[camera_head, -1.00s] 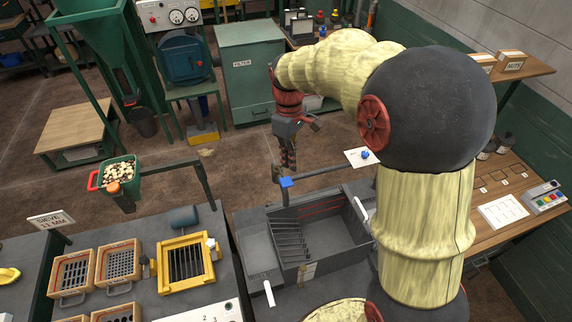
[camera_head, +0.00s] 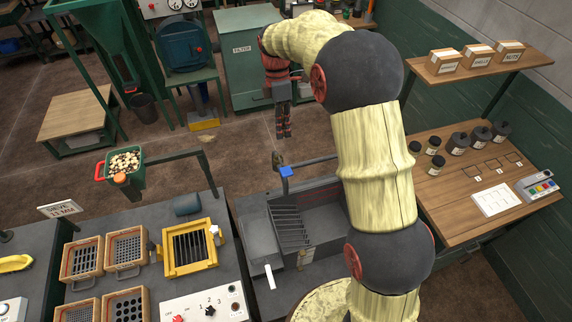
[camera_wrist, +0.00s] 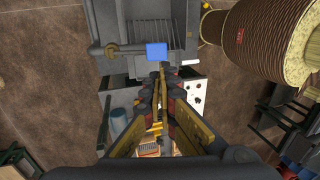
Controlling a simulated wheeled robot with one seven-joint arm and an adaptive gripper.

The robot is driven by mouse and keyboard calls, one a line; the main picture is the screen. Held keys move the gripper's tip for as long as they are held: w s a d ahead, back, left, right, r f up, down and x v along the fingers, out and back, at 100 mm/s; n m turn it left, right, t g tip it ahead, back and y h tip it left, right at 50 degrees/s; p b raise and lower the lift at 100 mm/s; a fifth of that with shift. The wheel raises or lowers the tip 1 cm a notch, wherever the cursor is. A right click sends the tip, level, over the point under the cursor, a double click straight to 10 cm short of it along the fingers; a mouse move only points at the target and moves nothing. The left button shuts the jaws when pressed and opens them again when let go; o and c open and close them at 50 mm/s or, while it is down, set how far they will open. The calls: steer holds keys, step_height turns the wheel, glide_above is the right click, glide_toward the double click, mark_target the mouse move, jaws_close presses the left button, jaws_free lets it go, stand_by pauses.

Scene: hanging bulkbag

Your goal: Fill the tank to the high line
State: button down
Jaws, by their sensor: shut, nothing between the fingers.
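The tank (camera_head: 335,222) is a dark grey open box on the bench, with red lines on its inner back wall and a slatted rack in its left part. My arm hides its right side. A pipe with a blue handle (camera_head: 287,171) runs along its far edge. In the wrist view the blue handle (camera_wrist: 156,51) shows just beyond my fingertips. My gripper (camera_head: 284,134) hangs pointing down over the floor, beyond the tank and pipe, apart from both. In the wrist view my gripper (camera_wrist: 160,72) is shut and empty. No water level can be made out.
A green bin of pale pieces (camera_head: 124,163) stands on a post at left. A yellow-framed sieve (camera_head: 188,247) and wooden sieve trays (camera_head: 126,248) lie on the left bench. A right-hand table (camera_head: 440,195) holds dark jars. Open floor lies beyond the tank.

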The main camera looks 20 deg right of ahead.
mark_target(287, 173)
steer(key=p+x, duration=0.2)
steer(key=x, duration=1.2)
steer(key=shift+p, duration=0.3)
steer(key=shift+f, duration=0.1)
steer(key=f+t+b, duration=0.1)
steer(key=b, duration=0.1)
steer(key=s+f+t+b, duration=0.1)
steer(key=b, duration=0.1)
steer(key=f+b, duration=0.1)
steer(key=b, duration=0.1)
steer(key=shift+s+t, duration=0.3)
steer(key=shift+t, duration=0.1)
steer(key=shift+s+f+b, duration=0.3)
steer(key=shift+f+b, duration=0.3)
steer(key=shift+f, duration=0.2)
steer(key=shift+s, duration=0.15)
stand_by(0.7)
stand_by(3.5)
